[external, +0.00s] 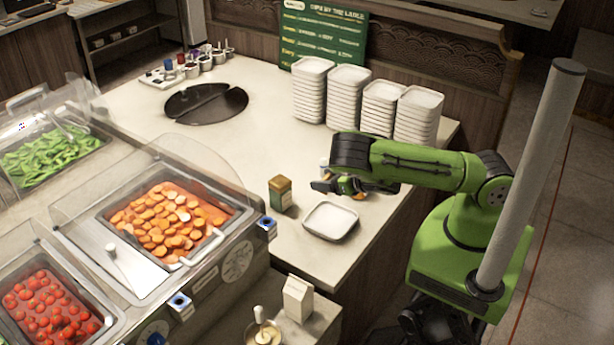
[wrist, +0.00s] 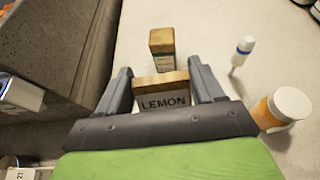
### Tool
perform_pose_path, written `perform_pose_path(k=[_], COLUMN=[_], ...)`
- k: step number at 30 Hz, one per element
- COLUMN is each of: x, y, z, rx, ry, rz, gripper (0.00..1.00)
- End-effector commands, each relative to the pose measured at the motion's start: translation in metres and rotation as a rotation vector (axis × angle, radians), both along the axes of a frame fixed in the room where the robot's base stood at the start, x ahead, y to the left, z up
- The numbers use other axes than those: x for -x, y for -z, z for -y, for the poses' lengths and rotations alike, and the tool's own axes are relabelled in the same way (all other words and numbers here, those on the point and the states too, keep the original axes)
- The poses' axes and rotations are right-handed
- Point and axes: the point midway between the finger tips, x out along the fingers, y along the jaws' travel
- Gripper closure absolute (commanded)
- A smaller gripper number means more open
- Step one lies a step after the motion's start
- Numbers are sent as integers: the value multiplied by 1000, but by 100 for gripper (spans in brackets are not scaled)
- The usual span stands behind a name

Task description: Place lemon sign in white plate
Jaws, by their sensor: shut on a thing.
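The lemon sign (wrist: 163,100), a white card with a brown top edge and the word LEMON, is between the fingers of my gripper (wrist: 160,76) in the wrist view. The jaws are shut on it. In the external view my gripper (external: 323,186) is low over the counter, behind and above the white plate (external: 331,221). The sign is too small or hidden to make out there. The plate is square, shallow and empty, near the counter's front edge. I cannot see the plate in the wrist view.
A green and brown box (external: 280,193) stands left of the plate; it also shows in the wrist view (wrist: 162,48). Plate stacks (external: 347,97) are behind. The food-well counter (external: 157,240) is at left.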

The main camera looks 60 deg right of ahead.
Motion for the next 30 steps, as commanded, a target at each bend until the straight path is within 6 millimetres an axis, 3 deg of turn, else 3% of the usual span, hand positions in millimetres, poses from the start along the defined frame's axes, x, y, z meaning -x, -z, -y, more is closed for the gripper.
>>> perform_pose_path(k=[1,6,16,21,30], x=[4,-8,-26,-26,-26], y=[-6,20,43,85,134], z=[14,31,50,51,51], rx=[5,1,-3,-5,-2], ry=[10,4,8,9,7], rz=[-6,-5,7,8,8], gripper=[62,62,62,62,62])
